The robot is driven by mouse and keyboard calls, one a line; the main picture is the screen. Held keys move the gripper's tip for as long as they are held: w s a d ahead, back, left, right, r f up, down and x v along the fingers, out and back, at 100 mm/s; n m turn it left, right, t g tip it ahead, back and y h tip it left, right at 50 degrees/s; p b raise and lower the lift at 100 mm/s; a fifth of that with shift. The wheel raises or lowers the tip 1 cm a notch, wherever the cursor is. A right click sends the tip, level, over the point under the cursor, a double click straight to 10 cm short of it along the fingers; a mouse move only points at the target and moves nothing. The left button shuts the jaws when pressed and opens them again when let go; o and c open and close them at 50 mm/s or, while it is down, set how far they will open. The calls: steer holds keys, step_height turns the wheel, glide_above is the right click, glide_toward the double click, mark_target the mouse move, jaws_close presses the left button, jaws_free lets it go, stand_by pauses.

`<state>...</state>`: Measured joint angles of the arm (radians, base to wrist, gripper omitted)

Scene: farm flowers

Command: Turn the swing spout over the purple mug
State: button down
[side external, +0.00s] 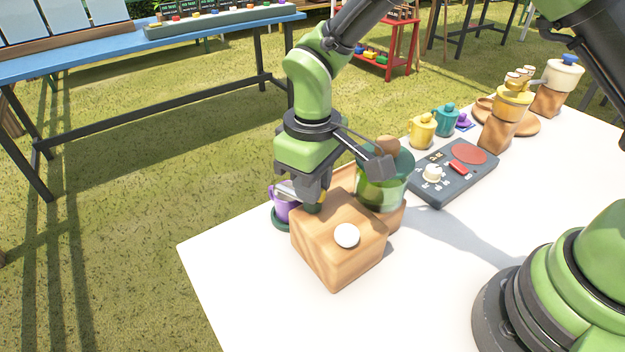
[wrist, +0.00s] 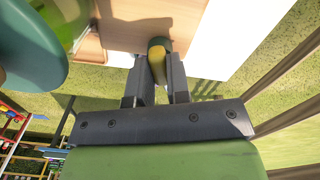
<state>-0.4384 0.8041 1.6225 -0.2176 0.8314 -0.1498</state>
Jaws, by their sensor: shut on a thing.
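The purple mug (side external: 281,208) stands on a dark green saucer (side external: 279,223), behind the left side of a wooden block (side external: 341,255). A pale metallic bar, seemingly the swing spout (side external: 288,191), reaches from my gripper over the mug's top; its exact end is hard to see. My gripper (side external: 314,203) points down at the block's top left corner. In the wrist view the fingers (wrist: 157,78) are shut on a short rounded green and yellow piece (wrist: 158,48), seemingly part of the spout. The mug does not show in the wrist view.
A green glass jar with a wooden knob (side external: 381,190) stands close to the right of my gripper. A white button (side external: 346,236) sits on the block. A dark control panel (side external: 453,172) and several mugs and pots stand farther along the white table (side external: 235,260).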

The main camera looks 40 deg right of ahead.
steer(key=m, duration=0.4)
stand_by(0.8)
steer(key=c, duration=1.1)
jaws_free()
steer(key=shift+r, duration=0.1)
step_height(320, 180, up, 9)
steer(key=shift+r, duration=0.4)
